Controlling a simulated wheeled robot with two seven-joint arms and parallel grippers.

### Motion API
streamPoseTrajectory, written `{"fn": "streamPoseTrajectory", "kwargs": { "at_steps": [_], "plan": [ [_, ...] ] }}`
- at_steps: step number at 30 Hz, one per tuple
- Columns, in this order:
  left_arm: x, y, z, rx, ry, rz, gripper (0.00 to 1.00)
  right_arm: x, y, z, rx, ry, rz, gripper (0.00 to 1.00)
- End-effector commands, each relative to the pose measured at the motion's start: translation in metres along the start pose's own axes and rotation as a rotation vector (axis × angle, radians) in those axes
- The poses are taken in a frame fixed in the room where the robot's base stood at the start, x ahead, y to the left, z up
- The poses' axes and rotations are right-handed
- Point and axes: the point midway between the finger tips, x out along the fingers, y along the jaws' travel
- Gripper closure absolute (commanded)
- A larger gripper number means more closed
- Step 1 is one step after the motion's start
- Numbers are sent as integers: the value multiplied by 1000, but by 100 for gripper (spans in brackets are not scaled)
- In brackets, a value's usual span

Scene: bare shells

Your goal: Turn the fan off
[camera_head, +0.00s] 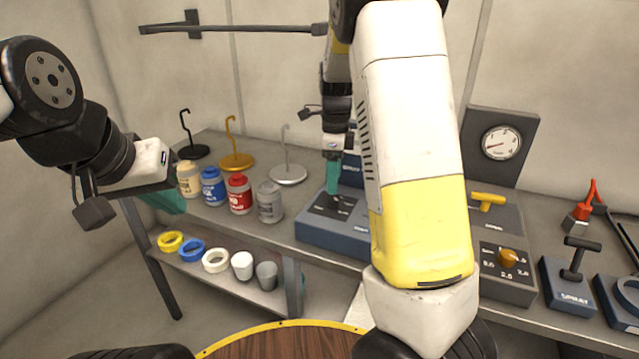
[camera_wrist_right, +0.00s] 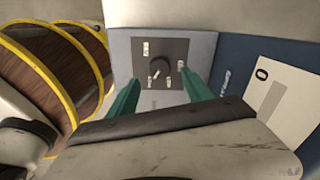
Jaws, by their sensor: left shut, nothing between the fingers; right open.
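A blue control box (camera_head: 336,238) with a dark top panel stands on the bench, partly hidden by my right arm. In the right wrist view, a dark round knob (camera_wrist_right: 160,70) with a light pointer sits on the panel (camera_wrist_right: 174,49), with small white labels too small to read. My right gripper (camera_head: 334,182) points down over this box. In the right wrist view, its open teal fingers (camera_wrist_right: 160,92) lie either side of the knob, with nothing held; contact cannot be told. My left gripper (camera_head: 165,202) is shut and empty, left of the bench. I cannot make out a fan.
Several bottles, including a red one (camera_head: 239,194), and hook stands (camera_head: 289,173) stand left of the box. Rings and cups sit on a lower shelf (camera_head: 236,279). Right are an orange-knob box (camera_head: 507,258), a lever box (camera_head: 572,285) and a gauge (camera_head: 501,143). A wooden round top (camera_head: 285,343) lies in front.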

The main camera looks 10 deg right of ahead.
Motion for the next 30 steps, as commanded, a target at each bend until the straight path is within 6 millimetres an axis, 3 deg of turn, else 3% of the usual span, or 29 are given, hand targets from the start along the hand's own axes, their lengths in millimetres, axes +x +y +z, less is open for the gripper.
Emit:
{"fn": "streamPoseTrajectory", "kwargs": {
  "at_steps": [9,21,30],
  "plan": [
    [0,0,0,0,0,0,100,48,1,0,-2,0,3,41],
    [0,0,0,0,0,0,100,57,1,0,-3,-2,1,41],
    [0,0,0,0,0,0,100,57,1,0,-3,-2,1,100]
  ]
}}
